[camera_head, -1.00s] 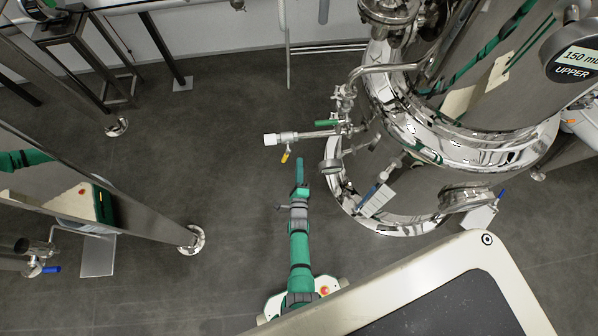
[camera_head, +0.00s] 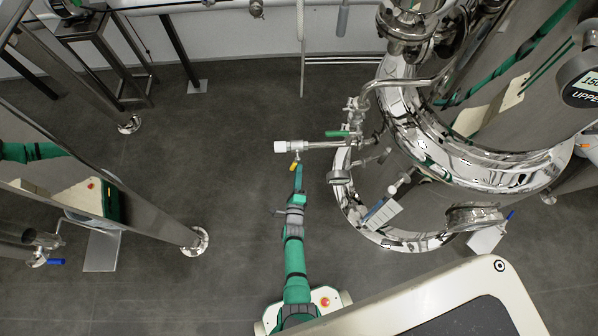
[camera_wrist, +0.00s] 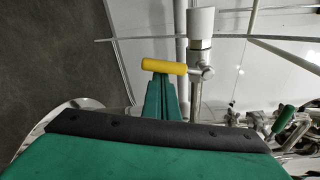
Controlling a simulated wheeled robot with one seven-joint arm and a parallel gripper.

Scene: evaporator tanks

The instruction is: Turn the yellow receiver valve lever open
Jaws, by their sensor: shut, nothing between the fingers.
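The yellow lever (camera_head: 294,166) hangs below a horizontal metal pipe with a white end piece (camera_head: 284,147), left of the shiny tank. In the wrist view the yellow lever (camera_wrist: 164,66) points left from its metal valve body (camera_wrist: 202,72). My gripper (camera_head: 298,170) is shut and empty, its green fingertips close to the lever. In the wrist view my gripper's fingertips (camera_wrist: 161,80) stand together just below the lever in the picture. I cannot tell whether they touch it.
A green-handled valve (camera_head: 338,134) sits on the pipework to the right of the lever. The large steel tank (camera_head: 480,145) stands to the right. A steel leg with a round foot (camera_head: 195,241) is at the left. Open dark floor lies between them.

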